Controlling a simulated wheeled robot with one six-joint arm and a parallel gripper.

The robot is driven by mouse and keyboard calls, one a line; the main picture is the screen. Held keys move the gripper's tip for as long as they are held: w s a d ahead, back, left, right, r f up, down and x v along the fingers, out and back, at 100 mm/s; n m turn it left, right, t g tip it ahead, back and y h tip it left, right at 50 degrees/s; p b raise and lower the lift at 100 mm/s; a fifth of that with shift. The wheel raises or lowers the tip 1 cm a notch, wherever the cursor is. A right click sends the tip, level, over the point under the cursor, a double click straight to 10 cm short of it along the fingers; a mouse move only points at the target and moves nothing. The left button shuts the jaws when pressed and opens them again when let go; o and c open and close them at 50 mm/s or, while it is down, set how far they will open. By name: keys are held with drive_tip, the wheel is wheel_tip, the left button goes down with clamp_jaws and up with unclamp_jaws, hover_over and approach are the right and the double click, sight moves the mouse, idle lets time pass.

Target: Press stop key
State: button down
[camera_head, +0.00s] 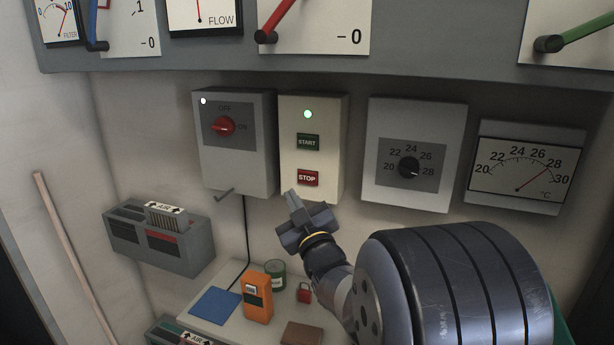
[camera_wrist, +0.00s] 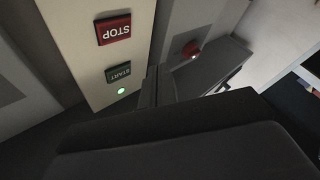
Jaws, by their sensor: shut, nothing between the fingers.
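The red STOP key (camera_head: 308,178) sits low on a cream control box (camera_head: 327,150) on the wall. The green START key (camera_head: 308,142) is above it, and a lit green lamp (camera_head: 308,114) is at the top. My gripper (camera_head: 293,199) is shut and empty, just below and slightly left of the STOP key, with no clear contact. In the wrist view the box appears upside down, with the STOP key (camera_wrist: 114,29) at upper left and the START key (camera_wrist: 119,72) below it. The gripper (camera_wrist: 153,75) covers the lower middle there, right of the keys.
Left of the cream box is a grey switch box (camera_head: 240,165) with a red knob (camera_head: 223,126) and a lever below. Right are a dial box (camera_head: 415,190) and a thermometer (camera_head: 527,165).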

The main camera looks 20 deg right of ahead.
sight(301, 176)
drive_tip(key=w+d, duration=0.4)
drive_tip(key=shift+w+d+p, duration=0.3)
drive_tip(key=shift+d, duration=0.05)
idle(1.9)
drive_tip(key=shift+w+d+b, duration=0.3)
drive_tip(key=shift+b, duration=0.1)
drive_tip(key=shift+w+d, duration=0.3)
idle(0.7)
drive_tip(key=shift+b, duration=0.35)
drive_tip(key=shift+s+a+b, duration=0.55)
drive_tip(key=shift+s+a, duration=0.05)
